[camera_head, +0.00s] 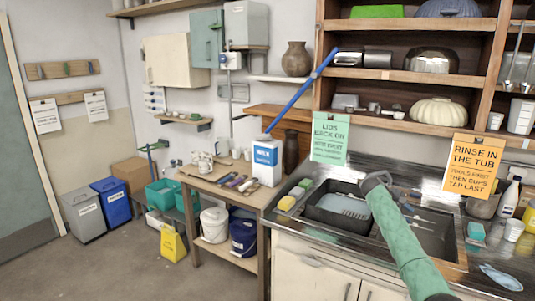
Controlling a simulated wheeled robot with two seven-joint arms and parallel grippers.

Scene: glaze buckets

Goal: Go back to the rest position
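The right gripper (376,181) is the dark piece at the tip of my green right arm, which comes in from the bottom right. It appears over the sink area of the counter, and I see nothing clearly held in it. Its fingers are too small and dark to tell open from shut. My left gripper is out of view. A white bucket (214,226) and a dark blue bucket (243,236) stand on the low shelf under the wooden worktable (228,171). The worktable's edge hides part of them.
The steel counter holds a dark basin (340,211) in the sink and bottles at right. A white box (267,163) stands on the worktable. A yellow floor sign (173,243) and bins are left; the front floor is clear.

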